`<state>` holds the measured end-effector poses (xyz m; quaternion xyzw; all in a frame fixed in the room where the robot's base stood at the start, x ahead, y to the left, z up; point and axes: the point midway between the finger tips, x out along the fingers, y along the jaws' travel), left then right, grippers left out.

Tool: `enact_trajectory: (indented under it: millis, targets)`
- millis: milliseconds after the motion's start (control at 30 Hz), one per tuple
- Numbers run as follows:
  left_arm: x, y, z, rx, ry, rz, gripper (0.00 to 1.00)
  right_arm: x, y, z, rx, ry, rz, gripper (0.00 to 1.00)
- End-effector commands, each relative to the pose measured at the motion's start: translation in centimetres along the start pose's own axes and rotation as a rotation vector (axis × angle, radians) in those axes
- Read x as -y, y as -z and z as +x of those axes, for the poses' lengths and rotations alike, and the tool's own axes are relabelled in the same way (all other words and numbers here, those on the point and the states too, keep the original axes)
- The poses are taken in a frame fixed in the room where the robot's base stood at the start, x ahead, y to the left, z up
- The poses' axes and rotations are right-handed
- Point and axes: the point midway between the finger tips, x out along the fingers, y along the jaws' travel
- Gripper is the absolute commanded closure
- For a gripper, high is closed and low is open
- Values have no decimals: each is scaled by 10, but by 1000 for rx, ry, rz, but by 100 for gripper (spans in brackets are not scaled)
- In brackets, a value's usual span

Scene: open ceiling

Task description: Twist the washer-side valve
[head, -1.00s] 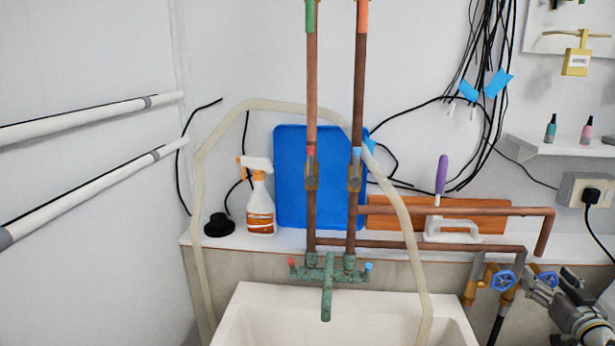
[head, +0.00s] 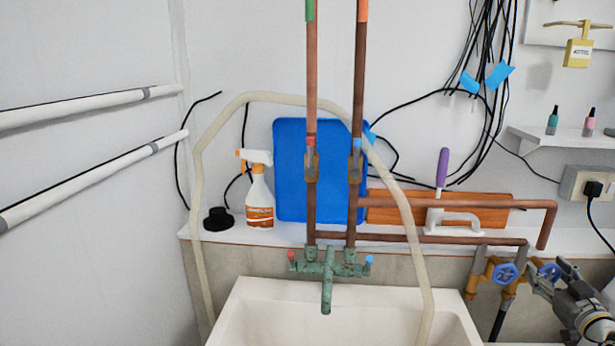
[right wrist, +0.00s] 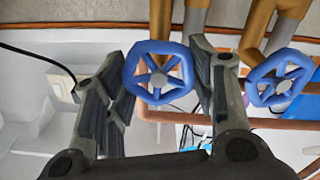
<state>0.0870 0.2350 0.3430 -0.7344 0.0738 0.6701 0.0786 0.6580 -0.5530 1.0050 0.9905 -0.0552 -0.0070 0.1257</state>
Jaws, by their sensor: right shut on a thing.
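Two blue valve wheels sit on brass fittings at the lower right of the head view, the left wheel (head: 505,273) and the right wheel (head: 549,271). The frames do not label which is washer-side. My right gripper (head: 556,274) is at the right wheel. In the right wrist view, this wheel (right wrist: 158,72) lies between the two fingers of my right gripper (right wrist: 163,80), which are shut on its rim from both sides. The other wheel (right wrist: 278,80) is beside it on the right, clear of the fingers. My left gripper is not in view.
Left of the valves are a white sink (head: 255,300), a green tap (head: 327,280) and a pale hose (head: 197,220). Copper pipes (head: 470,204) run above the valves. A socket with a black plug (head: 593,189) is on the wall above right. A black hose (head: 499,322) hangs below.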

Motion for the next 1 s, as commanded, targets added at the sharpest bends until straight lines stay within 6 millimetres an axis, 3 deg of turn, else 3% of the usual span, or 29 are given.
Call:
enact_trajectory:
  millis: [433,733,1000]
  targets:
    - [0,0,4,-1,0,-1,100,2,-1,0,1,2,-63,77]
    - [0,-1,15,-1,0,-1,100,3,-2,0,1,2,-314,77]
    - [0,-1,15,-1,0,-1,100,3,-1,0,1,2,-350,77]
